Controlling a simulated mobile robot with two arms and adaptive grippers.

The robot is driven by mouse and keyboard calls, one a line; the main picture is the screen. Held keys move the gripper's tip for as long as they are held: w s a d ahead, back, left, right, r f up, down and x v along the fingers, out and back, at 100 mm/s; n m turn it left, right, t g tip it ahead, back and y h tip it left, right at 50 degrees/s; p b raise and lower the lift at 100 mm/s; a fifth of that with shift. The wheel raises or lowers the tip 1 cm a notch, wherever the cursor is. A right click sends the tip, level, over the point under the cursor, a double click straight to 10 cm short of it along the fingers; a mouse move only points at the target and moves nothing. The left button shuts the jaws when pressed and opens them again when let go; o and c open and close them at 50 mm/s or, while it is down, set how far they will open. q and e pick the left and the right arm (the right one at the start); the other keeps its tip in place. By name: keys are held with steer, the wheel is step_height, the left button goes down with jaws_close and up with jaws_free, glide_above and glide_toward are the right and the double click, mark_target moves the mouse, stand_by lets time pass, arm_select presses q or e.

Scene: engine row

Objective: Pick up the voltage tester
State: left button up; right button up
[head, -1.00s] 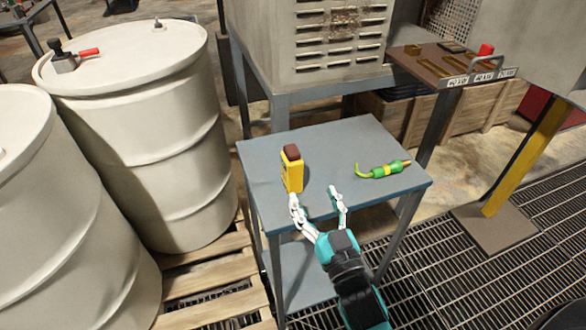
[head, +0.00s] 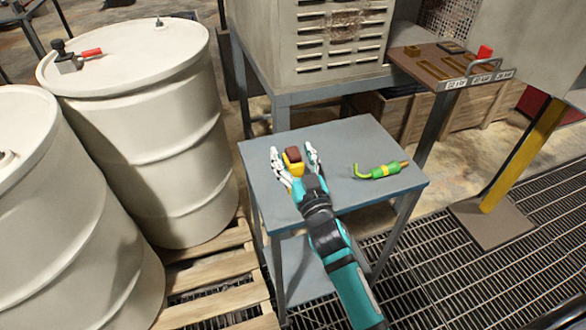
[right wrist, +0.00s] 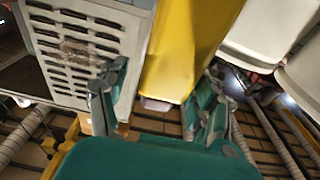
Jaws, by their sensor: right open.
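A yellow block-shaped device with a dark brown top (head: 293,167), apparently the voltage tester, stands on the small blue-grey table (head: 350,145). My right gripper (head: 292,149) is open, with one finger on each side of the device. In the right wrist view the yellow body (right wrist: 185,45) fills the space between the two spread fingers. I cannot tell whether either finger touches it. The hand hides its lower part in the head view. My left gripper is not in view.
A green and yellow tool (head: 381,171) lies on the table to the right. White drums (head: 135,130) stand on a wooden pallet (head: 215,270) at left. A grey louvered cabinet (head: 340,45) is behind the table. A labelled brown tray (head: 450,65) sits at the back right.

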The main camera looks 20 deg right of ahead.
steer(key=shift+s, duration=0.1)
jaws_close()
stand_by(0.3)
steer(key=shift+r, duration=0.1)
